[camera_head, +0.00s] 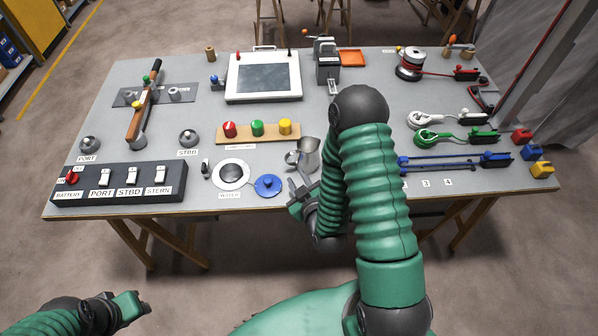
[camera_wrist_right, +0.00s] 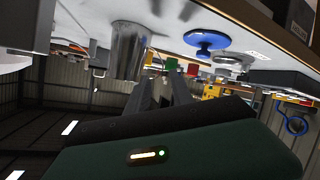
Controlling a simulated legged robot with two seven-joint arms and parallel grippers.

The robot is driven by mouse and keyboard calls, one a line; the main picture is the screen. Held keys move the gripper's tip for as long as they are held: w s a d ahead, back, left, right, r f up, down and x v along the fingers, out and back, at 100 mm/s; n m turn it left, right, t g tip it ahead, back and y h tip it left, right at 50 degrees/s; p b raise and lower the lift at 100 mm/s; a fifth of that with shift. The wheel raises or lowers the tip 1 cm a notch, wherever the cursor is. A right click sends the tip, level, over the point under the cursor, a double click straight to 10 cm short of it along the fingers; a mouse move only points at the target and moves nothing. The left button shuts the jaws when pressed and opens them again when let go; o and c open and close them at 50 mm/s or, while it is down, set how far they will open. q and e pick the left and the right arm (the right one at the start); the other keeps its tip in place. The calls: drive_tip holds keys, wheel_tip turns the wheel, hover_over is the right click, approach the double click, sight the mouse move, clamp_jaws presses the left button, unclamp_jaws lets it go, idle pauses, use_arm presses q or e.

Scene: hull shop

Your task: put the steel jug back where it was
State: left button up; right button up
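The steel jug (camera_head: 306,154) stands upright on the workbench, just right of the middle, behind the blue-lidded disc. In the wrist view, which is upside down, the jug (camera_wrist_right: 127,50) stands on the bench beyond my fingers and off to one side. My right gripper (camera_head: 299,188) is at the bench's front edge, in front of the jug and apart from it. Its two fingers (camera_wrist_right: 162,90) are spread with nothing between them. My left gripper (camera_head: 138,304) is low at the bottom left, away from the bench; its finger opening is unclear.
The blue disc (camera_head: 268,185) and white ring (camera_head: 231,174) lie left of my right gripper. Behind the jug is a wooden strip with red, green and yellow buttons (camera_head: 257,131). A switch box (camera_head: 118,184) fills the front left. My right arm hides bench space right of the jug.

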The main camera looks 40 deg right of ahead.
drive_tip(key=a+r+g+y, duration=0.3)
drive_tip(key=a+g, duration=0.2)
drive_tip(key=a, duration=0.2)
drive_tip(key=s+a+r+m+g, duration=0.1)
drive_tip(key=s+r+g, duration=0.1)
drive_tip(key=s, duration=0.3)
drive_tip(key=s+a+r+g+y, duration=0.1)
drive_tip(key=s+a+r+g, duration=0.1)
drive_tip(key=s, duration=0.4)
wheel_tip(320, 180, up, 2)
drive_tip(key=shift+s+a+m+g, duration=0.3)
drive_tip(key=shift+m+g, duration=0.1)
drive_tip(key=shift+g, duration=0.3)
